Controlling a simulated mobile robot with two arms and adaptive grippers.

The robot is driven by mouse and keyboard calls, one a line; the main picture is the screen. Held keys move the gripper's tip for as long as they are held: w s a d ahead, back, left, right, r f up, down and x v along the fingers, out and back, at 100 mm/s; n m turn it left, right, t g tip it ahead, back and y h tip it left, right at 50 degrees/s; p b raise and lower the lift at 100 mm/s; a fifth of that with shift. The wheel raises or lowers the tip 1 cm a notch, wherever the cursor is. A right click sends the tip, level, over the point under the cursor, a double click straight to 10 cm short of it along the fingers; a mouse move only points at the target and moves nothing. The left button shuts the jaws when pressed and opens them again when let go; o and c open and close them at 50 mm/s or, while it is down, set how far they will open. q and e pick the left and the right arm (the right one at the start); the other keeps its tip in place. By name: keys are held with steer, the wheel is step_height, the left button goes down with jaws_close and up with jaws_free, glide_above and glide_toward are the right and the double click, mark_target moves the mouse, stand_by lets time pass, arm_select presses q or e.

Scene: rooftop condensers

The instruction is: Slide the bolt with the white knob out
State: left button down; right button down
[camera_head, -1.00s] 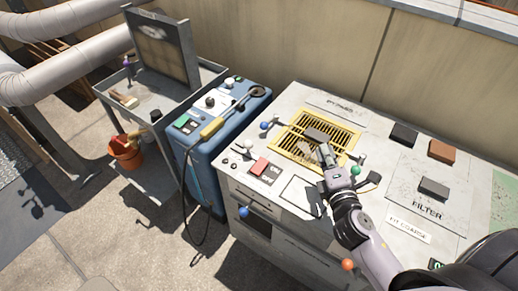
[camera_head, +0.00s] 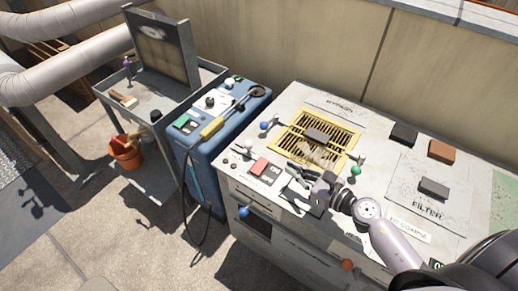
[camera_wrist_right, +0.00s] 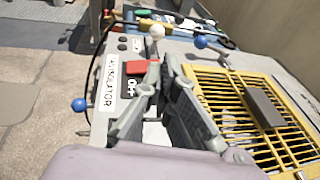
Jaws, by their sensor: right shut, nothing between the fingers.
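A small white knob (camera_head: 248,144) stands at the left edge of the grey cabinet top, behind the red switch (camera_head: 260,167). In the right wrist view the white knob (camera_wrist_right: 157,31) shows beyond the fingers, with the red switch (camera_wrist_right: 136,67) between. How its bolt sits cannot be made out. My right gripper (camera_head: 291,172) hangs over the cabinet top, right of the red switch and apart from the knob. Its fingers (camera_wrist_right: 164,72) point towards the knob's side, shut and empty. My left gripper is out of view.
A yellow grating (camera_head: 335,147) with a dark block on it lies behind my right gripper. A blue machine (camera_head: 205,155) with a cable stands at left.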

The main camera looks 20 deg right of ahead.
mark_target(251, 144)
steer(key=shift+w, duration=0.1)
steer(key=shift+w+a, duration=0.15)
steer(key=shift+w, duration=0.05)
steer(key=p+x, duration=0.1)
steer(key=x, duration=1.2)
steer(key=shift+w+f+p, duration=0.1)
steer(key=shift+w+p, duration=0.1)
steer(key=shift+p, duration=0.1)
steer(key=shift+w+a, duration=1.3)
steer(key=shift+w, duration=0.25)
steer(key=shift+d, duration=0.15)
